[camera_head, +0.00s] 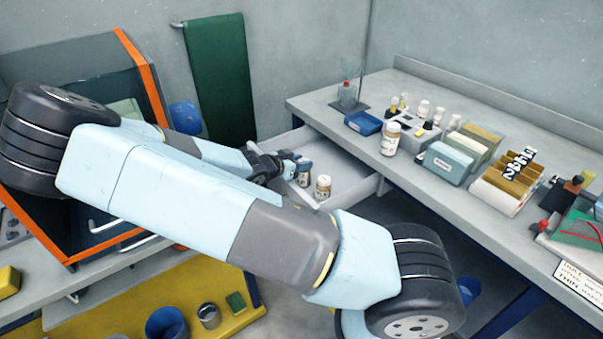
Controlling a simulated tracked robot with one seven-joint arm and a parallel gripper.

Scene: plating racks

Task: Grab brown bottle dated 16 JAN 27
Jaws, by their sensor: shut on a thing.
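My gripper (290,166) reaches into an open drawer (352,184) under the right bench. It is shut on a dark brown bottle (304,175) with a pale label. A second brown bottle (323,188) with a pale cap and label stands in the drawer, to the right of the held one. The label dates are too small to read. My arm hides part of the drawer's front.
The bench (420,90) holds a blue tray (363,123), several small bottles, a pale blue box (443,164) and a card file (512,178). The drawer's walls stand close around my gripper. An orange-framed cabinet (145,75) is at the left.

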